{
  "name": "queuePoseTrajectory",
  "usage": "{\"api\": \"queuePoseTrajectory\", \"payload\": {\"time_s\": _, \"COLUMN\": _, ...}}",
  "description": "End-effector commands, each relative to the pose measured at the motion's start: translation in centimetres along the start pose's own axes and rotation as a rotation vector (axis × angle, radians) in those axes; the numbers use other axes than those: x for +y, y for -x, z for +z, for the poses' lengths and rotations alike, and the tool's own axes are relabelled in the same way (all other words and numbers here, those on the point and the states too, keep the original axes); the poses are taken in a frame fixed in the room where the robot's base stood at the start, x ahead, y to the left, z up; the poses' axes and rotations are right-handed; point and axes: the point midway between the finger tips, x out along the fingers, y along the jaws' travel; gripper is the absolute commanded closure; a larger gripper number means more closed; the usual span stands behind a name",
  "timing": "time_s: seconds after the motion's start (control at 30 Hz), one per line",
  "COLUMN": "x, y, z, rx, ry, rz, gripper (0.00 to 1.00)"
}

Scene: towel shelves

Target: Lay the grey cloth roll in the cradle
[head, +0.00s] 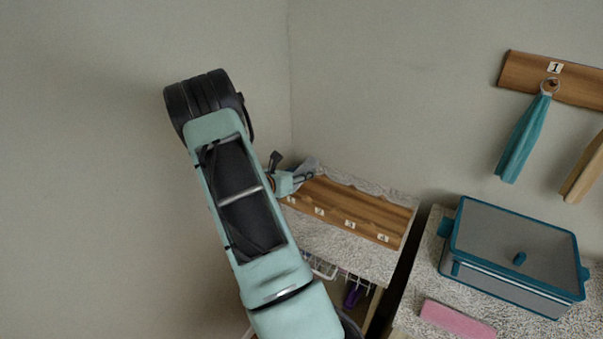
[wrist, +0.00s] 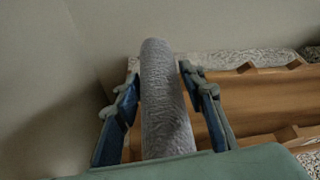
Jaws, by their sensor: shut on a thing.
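The grey cloth roll (wrist: 165,110) lies lengthwise between my gripper's two blue fingers in the wrist view. My gripper (wrist: 158,76) is shut on it. In the head view, my gripper (head: 298,177) is over the left end of the wooden cradle (head: 350,205), and a small grey part of the roll (head: 309,163) shows there. The cradle has numbered labels along its front and notched edges. It also shows in the wrist view (wrist: 255,98), to the right of the roll and partly behind my gripper. Whether the roll touches the cradle is unclear.
The cradle stands on a speckled stone top (head: 350,250) in the wall corner. To the right are a teal-edged lidded box (head: 515,250) and a pink folded cloth (head: 457,318). A teal towel (head: 522,140) hangs from a wooden wall rail (head: 520,70). A purple item (head: 353,294) sits below the top.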

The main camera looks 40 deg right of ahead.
Motion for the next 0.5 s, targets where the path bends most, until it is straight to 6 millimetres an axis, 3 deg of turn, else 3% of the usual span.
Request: {"api": "queuePoseTrajectory", "payload": {"time_s": 0.5, "x": 0.21, "y": -0.39, "z": -0.91, "rx": -0.001, "ry": 0.000, "rz": 0.000, "gripper": 0.87}}
